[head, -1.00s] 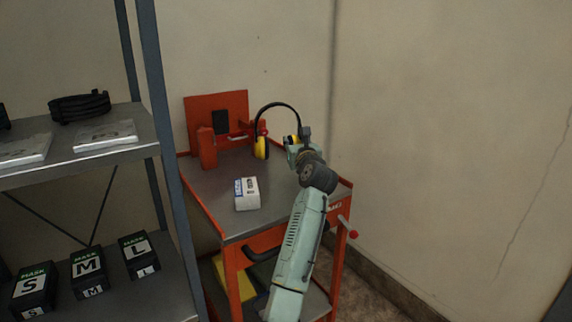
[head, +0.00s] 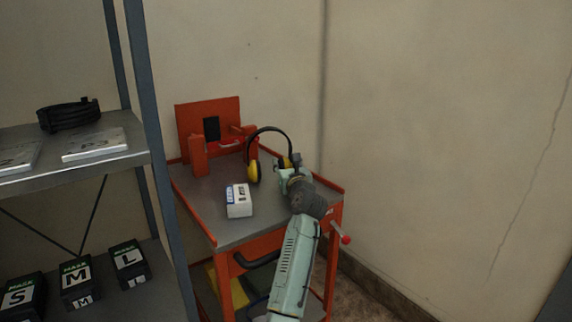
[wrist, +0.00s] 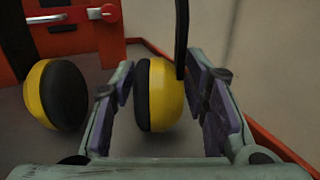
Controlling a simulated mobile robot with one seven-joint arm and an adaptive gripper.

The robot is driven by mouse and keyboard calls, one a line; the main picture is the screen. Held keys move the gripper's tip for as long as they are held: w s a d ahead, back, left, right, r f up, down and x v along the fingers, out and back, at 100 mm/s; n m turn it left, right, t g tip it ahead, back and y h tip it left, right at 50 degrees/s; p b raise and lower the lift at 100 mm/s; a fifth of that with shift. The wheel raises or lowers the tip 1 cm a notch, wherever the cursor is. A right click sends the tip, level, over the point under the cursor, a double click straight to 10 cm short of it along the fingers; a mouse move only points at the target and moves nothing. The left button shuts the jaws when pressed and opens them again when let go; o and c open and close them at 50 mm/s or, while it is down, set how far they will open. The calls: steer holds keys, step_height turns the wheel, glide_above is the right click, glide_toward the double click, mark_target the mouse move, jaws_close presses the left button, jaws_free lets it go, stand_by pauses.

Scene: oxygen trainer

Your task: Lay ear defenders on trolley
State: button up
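The ear defenders (head: 253,172) have yellow cups with black cushions and a black headband. They are upright over the back right of the trolley's grey top (head: 205,190). The other cup (wrist: 55,95) hangs free to the left in the wrist view. In the head view, my gripper (head: 290,172) partly hides the held cup. The cups are close to the top, but I cannot tell whether they touch it.
A white box (head: 238,201) lies on the trolley in front of the ear defenders. An orange upright panel (head: 190,118) and an orange post (head: 198,155) stand at the back. A shelf rack (head: 153,130) with boxes is at the left. Walls close the back and right.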

steer(key=shift+o, duration=1)
steer(key=shift+s+r, duration=0.1)
steer(key=shift+r, duration=0.05)
steer(key=b+v, duration=0.1)
steer(key=v, duration=1.1)
